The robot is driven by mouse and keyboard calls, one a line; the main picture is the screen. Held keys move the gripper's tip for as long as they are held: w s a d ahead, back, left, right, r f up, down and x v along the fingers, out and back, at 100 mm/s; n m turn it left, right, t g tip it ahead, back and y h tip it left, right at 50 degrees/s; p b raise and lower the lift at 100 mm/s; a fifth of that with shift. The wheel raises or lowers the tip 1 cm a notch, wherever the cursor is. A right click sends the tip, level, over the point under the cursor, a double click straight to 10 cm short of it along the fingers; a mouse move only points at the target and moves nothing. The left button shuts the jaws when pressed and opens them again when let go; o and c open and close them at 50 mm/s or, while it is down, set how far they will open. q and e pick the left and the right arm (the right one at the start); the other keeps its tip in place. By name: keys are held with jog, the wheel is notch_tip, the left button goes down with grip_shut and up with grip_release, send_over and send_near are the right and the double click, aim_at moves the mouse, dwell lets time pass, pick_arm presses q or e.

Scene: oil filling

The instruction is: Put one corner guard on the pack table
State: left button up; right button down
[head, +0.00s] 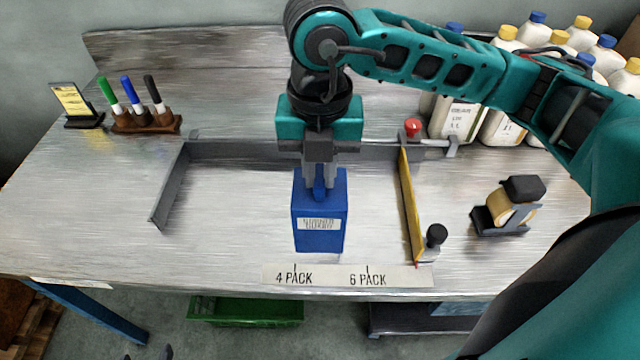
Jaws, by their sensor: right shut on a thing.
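The pack table (60,220) is a brushed grey metal top that fills most of the head view. My right gripper (319,192) points straight down over its middle and is shut on the small blue top part of a blue container (320,218). The container is upright, with a white label on its front. It appears to stand on the table, though I cannot tell whether its base touches. I cannot make out a corner guard.
A grey fence (240,150) and a yellow-edged bar (410,205) frame the container. Pens in a holder (145,122) stand at left, a tape dispenser (507,207) at right, several white bottles (456,120) at back right. The table's left front is clear.

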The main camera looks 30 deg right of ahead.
jog(key=shift+f, duration=1.95)
jog(key=shift+f+b, duration=0.2)
jog(key=shift+b, duration=0.15)
jog(key=c, duration=1.4)
grip_release()
jog(key=shift+r, duration=0.1)
jog(key=o, duration=0.3)
jog(key=shift+r+p, duration=0.2)
jog(key=shift+p, duration=0.1)
jog(key=shift+r, duration=0.35)
notch_tip(320, 180, up, 11)
jog(key=shift+r+p, duration=0.1)
jog(key=shift+p, duration=0.45)
